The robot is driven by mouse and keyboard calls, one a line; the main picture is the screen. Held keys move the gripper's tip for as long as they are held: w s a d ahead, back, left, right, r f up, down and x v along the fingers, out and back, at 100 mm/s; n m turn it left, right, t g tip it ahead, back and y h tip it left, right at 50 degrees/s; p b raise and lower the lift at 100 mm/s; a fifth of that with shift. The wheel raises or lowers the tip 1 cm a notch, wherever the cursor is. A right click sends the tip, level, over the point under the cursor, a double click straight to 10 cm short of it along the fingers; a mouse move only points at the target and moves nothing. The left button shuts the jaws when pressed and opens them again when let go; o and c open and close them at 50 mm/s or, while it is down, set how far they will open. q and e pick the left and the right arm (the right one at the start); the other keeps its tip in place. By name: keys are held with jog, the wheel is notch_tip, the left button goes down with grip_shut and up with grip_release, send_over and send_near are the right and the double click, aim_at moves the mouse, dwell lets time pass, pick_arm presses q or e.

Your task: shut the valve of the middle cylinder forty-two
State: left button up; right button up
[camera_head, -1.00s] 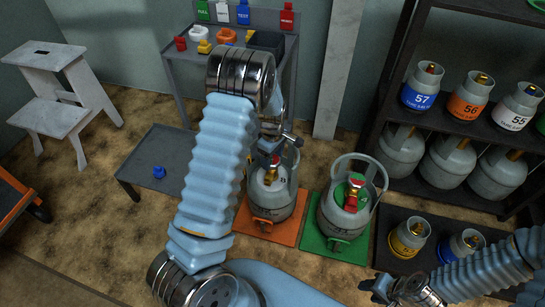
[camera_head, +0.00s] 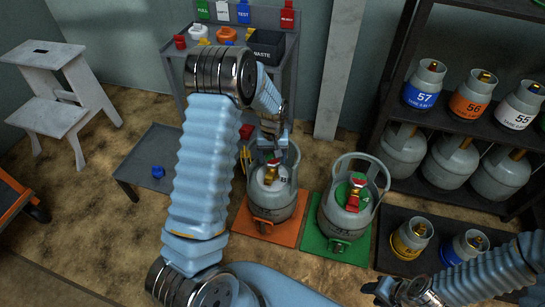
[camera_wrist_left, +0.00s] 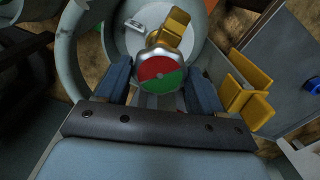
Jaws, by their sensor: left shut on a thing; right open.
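A grey cylinder (camera_head: 280,204) stands upright on an orange mat (camera_head: 262,230), between a low dark platform and another cylinder. Its printed number is not readable. Its brass valve is topped by a round red and green handwheel (camera_wrist_left: 160,77). My left gripper (camera_head: 273,150) reaches down over this cylinder from above. In the left wrist view its blue fingers (camera_wrist_left: 158,85) are on either side of the handwheel, shut on it. My right gripper (camera_head: 384,290) is open and empty at the lower right, away from the cylinders.
A second cylinder (camera_head: 345,212) with a red valve stands close by on a green mat (camera_head: 316,240). Yellow flaps (camera_wrist_left: 245,95) are beside the held valve. A shelf of numbered cylinders (camera_head: 470,100) is at right. A low platform (camera_head: 140,165) holds a blue piece (camera_head: 158,171).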

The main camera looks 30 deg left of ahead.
aim_at(272, 158)
pick_arm(q)
jog(key=m, duration=0.4)
jog(key=shift+m+b, duration=0.3)
jog(key=m, duration=0.4)
jog(key=shift+m, duration=0.3)
jog(key=o, duration=1)
jog(key=shift+o, duration=0.2)
jog(key=shift+r, duration=0.1)
notch_tip(272, 158, up, 14)
jog(key=p, duration=0.1)
jog(key=shift+f, duration=0.2)
